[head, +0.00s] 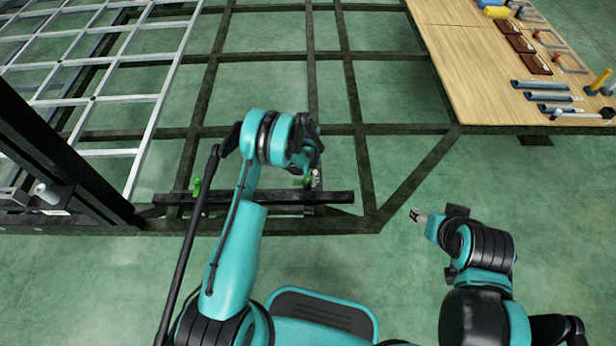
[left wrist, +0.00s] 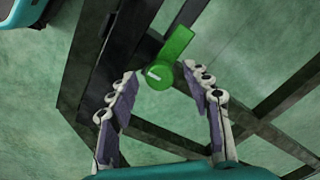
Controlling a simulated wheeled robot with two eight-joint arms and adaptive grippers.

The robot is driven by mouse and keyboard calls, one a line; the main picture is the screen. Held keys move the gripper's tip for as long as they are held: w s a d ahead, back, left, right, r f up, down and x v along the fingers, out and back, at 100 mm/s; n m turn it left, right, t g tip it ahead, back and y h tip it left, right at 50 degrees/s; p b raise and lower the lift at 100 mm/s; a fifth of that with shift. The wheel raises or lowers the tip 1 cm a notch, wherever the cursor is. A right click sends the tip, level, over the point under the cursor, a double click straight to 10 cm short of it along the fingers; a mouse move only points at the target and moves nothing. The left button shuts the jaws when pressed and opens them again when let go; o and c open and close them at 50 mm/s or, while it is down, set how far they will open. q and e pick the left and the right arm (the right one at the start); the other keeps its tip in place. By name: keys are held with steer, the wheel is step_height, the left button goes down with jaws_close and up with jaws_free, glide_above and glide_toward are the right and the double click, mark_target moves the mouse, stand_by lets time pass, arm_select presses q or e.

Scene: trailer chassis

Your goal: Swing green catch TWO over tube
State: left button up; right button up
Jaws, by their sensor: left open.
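A green catch (head: 302,182) shows beside my left gripper at the right part of the dark tube (head: 255,198); in the left wrist view it is a green lever (left wrist: 176,48) with a round hub bearing a white mark. A second green catch (head: 196,186) stands upright at the tube's left part. I cannot read which is number two. My left gripper (head: 314,180) is open; in the left wrist view its fingertips (left wrist: 160,78) stand on either side of the hub, with no clear contact. My right gripper (head: 418,215) hangs over bare floor, apart from the chassis; its jaws are too small to judge.
The dark chassis frame (head: 350,90) spreads ahead, with a pale grid panel (head: 150,97) at left and a dark post (head: 60,150) beside it. A wooden table (head: 465,60) with tools and brackets stands at upper right.

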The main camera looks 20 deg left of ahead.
arm_select(q)
jaws_close()
steer(key=n, duration=0.4)
steer(key=shift+n, duration=0.3)
steer(key=n, duration=0.9)
steer(key=shift+n, duration=2.2)
